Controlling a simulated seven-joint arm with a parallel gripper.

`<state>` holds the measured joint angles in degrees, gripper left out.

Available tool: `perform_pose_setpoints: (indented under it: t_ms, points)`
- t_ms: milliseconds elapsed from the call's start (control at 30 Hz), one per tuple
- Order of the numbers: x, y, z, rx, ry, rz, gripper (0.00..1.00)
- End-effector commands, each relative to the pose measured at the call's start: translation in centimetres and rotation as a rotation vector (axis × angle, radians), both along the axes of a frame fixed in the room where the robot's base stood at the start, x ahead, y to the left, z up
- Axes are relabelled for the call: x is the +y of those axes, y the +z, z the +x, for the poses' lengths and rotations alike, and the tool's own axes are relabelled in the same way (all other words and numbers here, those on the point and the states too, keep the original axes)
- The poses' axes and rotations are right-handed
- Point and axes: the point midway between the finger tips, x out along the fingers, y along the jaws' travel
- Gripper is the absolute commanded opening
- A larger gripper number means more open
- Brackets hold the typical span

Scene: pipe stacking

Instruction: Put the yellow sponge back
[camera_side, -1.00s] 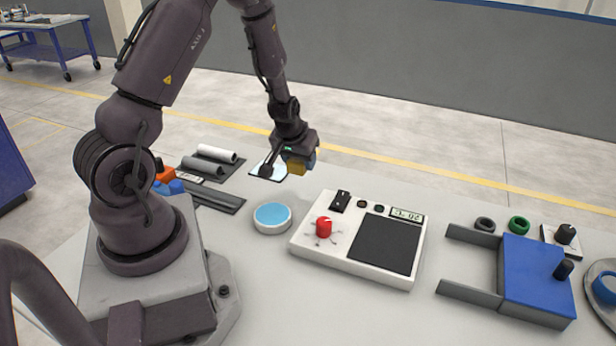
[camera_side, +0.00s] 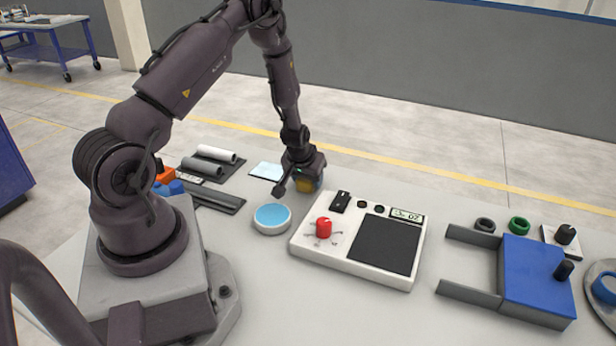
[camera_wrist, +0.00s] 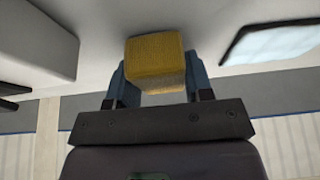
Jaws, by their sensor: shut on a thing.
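The yellow sponge (camera_side: 306,185) is a small block held in my gripper (camera_side: 308,181), low over the table behind the white console. In the wrist view the sponge (camera_wrist: 155,62) sits between the two blue-grey fingers of my gripper (camera_wrist: 157,85), which are shut on it. I cannot tell from the side view whether the sponge touches the table.
A white console (camera_side: 310,242) with a red knob is in front of the gripper. A round dish with a blue top (camera_side: 272,217) stands to its left front. A light-blue pad (camera_side: 267,171) lies to the left. Grey pipes (camera_side: 202,166) lie farther left. A blue fixture (camera_side: 535,275) is at the right.

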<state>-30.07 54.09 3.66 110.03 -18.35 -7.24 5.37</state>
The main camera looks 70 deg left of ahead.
Motion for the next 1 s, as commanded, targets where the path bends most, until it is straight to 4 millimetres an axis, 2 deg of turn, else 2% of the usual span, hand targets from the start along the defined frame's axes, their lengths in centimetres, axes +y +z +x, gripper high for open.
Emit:
perform_pose_setpoints:
  t_ms: [33,133,433,567,1000]
  points:
    - [0.0,-0.1,0.0,0.0,0.0,0.0,0.49]
    - [0.0,-0.1,0.0,0.0,0.0,0.0,0.72]
    - [0.0,0.1,0.0,0.0,0.0,0.0,0.73]
    - [-0.2,1.1,-0.2,-0.001,-0.001,0.0,0.73]
    - [-2.6,8.9,-2.6,-0.003,-0.002,0.001,0.73]
